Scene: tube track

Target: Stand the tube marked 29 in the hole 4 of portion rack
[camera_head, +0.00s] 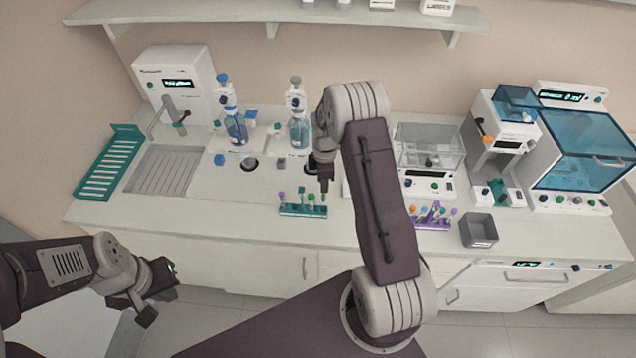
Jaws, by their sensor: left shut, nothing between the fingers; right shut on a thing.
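A small teal rack (292,210) with several capped tubes stands near the front edge of the bench. A purple rack (424,224) with several capped tubes stands further right, partly behind my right arm. Markings on racks and tubes are too small to read, so I cannot tell which tube is 29, which rack is the portion rack or which hole is 4. My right gripper (325,187) points down at the right end of the teal rack, shut on a tube (323,197) that is mostly hidden. My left gripper (160,293) is shut and empty, low in front of the cabinets.
A grey open bin (480,231) stands right of the purple rack. A teal slotted rack (107,165) and a sink (160,172) are at the left. Bottle dispensers (236,125) and lab machines (585,155) line the back. Bench left of the small teal rack is clear.

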